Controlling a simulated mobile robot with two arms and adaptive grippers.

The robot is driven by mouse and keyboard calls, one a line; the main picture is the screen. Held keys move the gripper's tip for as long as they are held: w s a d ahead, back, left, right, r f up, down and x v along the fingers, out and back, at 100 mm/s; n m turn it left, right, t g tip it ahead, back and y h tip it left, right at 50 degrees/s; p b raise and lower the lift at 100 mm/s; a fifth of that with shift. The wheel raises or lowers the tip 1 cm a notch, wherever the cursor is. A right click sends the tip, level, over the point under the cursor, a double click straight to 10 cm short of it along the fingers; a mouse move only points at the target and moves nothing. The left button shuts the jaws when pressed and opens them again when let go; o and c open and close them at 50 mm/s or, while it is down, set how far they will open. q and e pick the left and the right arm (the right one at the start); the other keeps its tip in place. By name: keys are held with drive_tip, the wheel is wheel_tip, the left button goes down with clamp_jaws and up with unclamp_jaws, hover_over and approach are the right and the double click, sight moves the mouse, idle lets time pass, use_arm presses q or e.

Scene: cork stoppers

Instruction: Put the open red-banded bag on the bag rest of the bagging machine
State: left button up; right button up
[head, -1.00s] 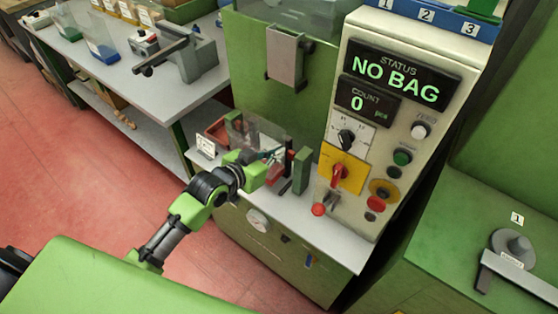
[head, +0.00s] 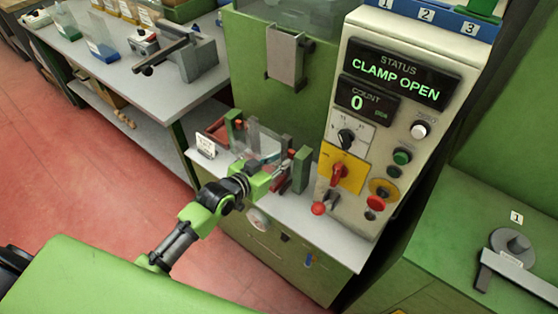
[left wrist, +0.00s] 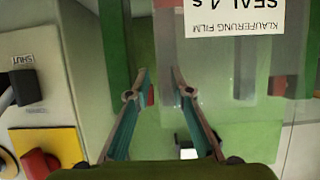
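The clear bag (head: 268,143) stands on the bagging machine's ledge, between posts in the clamp area. Its film is faint and its red band cannot be told clearly. In the left wrist view the film (left wrist: 222,85) shows as a hazy sheet to the right of the fingers. My left gripper (head: 277,165) is in front of the bag. In the left wrist view its fingertips (left wrist: 161,80) are apart with a gap between them. The bag rest itself is mostly hidden. The machine's status display (head: 396,80) reads CLAMP OPEN. My right gripper is out of view.
A small sign (head: 206,146) stands at the ledge's left. The red lever (head: 338,174) and other controls are to the right. A side table (head: 150,85) lies left.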

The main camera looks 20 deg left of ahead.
use_arm(q)
drive_tip(key=shift+r, duration=0.15)
drive_tip(key=shift+s+a, duration=0.15)
drive_tip(key=shift+s, duration=0.2)
drive_tip(key=v, duration=1.1)
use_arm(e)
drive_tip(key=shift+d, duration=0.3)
use_arm(q)
drive_tip(key=shift+s, duration=0.15)
